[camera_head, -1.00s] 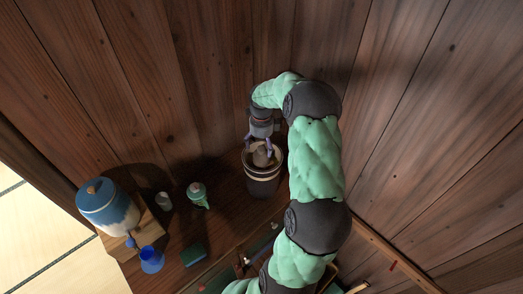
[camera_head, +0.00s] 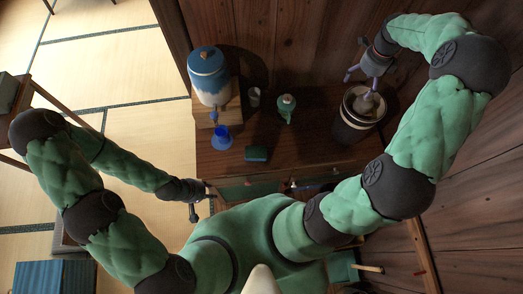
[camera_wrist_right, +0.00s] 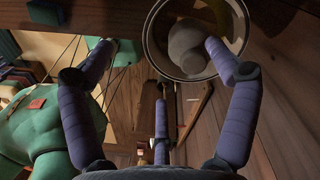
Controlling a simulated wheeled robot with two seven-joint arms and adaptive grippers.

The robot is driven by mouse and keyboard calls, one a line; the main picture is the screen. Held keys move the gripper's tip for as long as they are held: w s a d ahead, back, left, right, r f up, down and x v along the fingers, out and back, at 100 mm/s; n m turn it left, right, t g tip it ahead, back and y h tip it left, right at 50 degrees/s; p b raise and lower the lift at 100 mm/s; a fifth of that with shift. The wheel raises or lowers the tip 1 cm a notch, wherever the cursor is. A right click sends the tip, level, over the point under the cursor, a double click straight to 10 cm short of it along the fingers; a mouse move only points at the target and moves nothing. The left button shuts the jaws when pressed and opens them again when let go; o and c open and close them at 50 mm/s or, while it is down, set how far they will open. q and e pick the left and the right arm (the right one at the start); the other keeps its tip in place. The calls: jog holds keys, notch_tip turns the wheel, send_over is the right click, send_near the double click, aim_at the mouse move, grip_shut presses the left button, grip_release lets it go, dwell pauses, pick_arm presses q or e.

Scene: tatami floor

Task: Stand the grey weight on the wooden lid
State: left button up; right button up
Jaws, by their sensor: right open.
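The grey weight (camera_head: 366,102) sits inside the rim of a dark crock (camera_head: 350,128) with pale bands, at the right of the wooden top. In the right wrist view the weight (camera_wrist_right: 188,58) shows as a rounded grey body with a knob, apparently upright on the brownish surface within the crock's rim (camera_wrist_right: 152,40). The wooden lid is mostly hidden beneath it. My right gripper (camera_head: 358,82) is open and empty beside and above the crock; one fingertip overlaps the weight in the wrist view. My left gripper (camera_head: 194,212) hangs low at the cabinet's front left; its fingers are too small to read.
A blue-and-white pot (camera_head: 208,76) stands on a wooden box, with a blue cup (camera_head: 222,138) before it. A plank wall rises behind.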

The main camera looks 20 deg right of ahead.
jog(key=w+a+f+n+y, duration=0.2)
jog(key=w+a+f+n, duration=0.2)
jog(key=a+f+n, duration=0.7)
jog(key=s+a+f+n, duration=0.2)
jog(key=a+f+n, duration=0.1)
jog(key=a, duration=0.5)
jog(key=s+a+f+n+y, duration=0.1)
jog(key=s+a+f+n, duration=0.1)
jog(key=a+f, duration=0.3)
jog(key=s+a+f+n, duration=0.2)
jog(key=a+f+n, duration=0.2)
jog(key=a, duration=0.6)
jog(key=shift+a+f+n, duration=0.1)
jog(key=shift+a+n, duration=0.2)
jog(key=shift+n, duration=0.3)
jog(key=s+a+f+n, duration=0.2)
jog(key=s+a+n, duration=0.5)
jog(key=s, duration=0.1)
jog(key=shift+s+a+f+y, duration=0.15)
jog(key=shift+a+f+y, duration=0.1)
jog(key=shift+a+y, duration=0.05)
jog(key=shift+d, duration=0.1)
